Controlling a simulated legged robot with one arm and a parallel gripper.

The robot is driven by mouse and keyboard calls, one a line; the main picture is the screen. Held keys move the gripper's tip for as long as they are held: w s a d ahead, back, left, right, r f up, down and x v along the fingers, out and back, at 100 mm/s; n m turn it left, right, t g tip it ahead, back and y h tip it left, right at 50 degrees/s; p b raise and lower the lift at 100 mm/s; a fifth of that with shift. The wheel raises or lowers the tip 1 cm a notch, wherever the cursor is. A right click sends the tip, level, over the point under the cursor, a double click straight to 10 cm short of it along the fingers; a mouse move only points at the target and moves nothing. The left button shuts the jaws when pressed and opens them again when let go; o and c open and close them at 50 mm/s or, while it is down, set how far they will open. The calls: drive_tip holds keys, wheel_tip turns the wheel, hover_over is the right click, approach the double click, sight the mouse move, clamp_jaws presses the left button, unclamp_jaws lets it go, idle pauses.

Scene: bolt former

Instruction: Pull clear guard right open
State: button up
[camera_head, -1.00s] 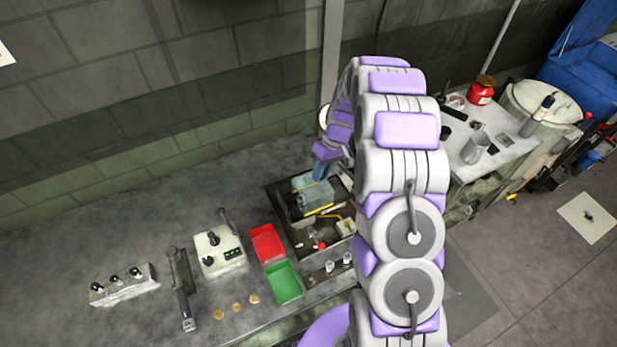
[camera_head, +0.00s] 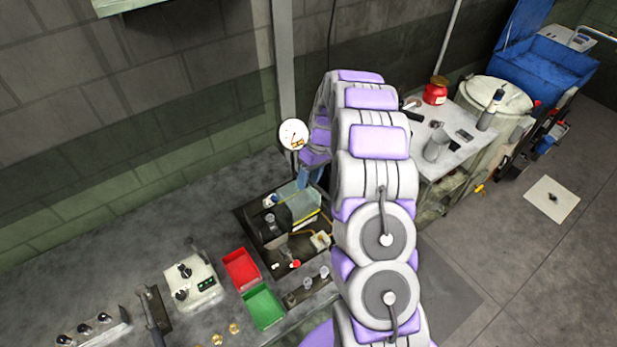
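The clear guard (camera_head: 300,203) is a pale, see-through cover with a yellow strip along its lower edge. It sits over the right part of the dark bolt former (camera_head: 262,238) on the bench. Small parts in the machine's left part show uncovered. My gripper (camera_head: 304,178) has blue fingertips that come down at the guard's upper right edge. They appear to touch or nearly touch it. The fingers are small and partly hidden by my arm, so I cannot see whether they are shut on it.
A red tray (camera_head: 241,268) and a green tray (camera_head: 264,306) stand left of the machine. A control box (camera_head: 193,282) is further left. A round gauge (camera_head: 293,134) stands behind the machine, near my arm. A side table (camera_head: 455,150) with a red jar (camera_head: 435,91) is at right.

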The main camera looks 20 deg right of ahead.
drive_tip(key=shift+a+r, duration=0.15)
drive_tip(key=shift+a, duration=0.15)
drive_tip(key=shift+w+r, duration=0.1)
drive_tip(key=shift+r, duration=0.25)
drive_tip(key=d+v, duration=0.1)
drive_tip(key=v, duration=1.5)
drive_tip(key=shift+r, duration=0.1)
drive_tip(key=s+a+r+m+h+b, duration=0.1)
drive_tip(key=s+a+r+b, duration=0.15)
drive_tip(key=s+a, duration=0.55)
drive_tip(key=s+a+r+b, duration=0.1)
drive_tip(key=s+a+b, duration=0.2)
drive_tip(key=s+a, duration=0.5)
drive_tip(key=s+f+m+b, duration=0.1)
drive_tip(key=s+f, duration=0.2)
drive_tip(key=s, duration=0.5)
drive_tip(key=s+f+m+h+b, duration=0.1)
drive_tip(key=s+f, duration=0.2)
drive_tip(key=s, duration=0.6)
drive_tip(key=s+a+f+m+h+b, duration=0.1)
drive_tip(key=s+f+b, duration=0.1)
drive_tip(key=s, duration=0.6)
drive_tip(key=shift+s+f+g, duration=0.3)
drive_tip(key=shift+s+f, duration=0.05)
drive_tip(key=shift+f, duration=0.15)
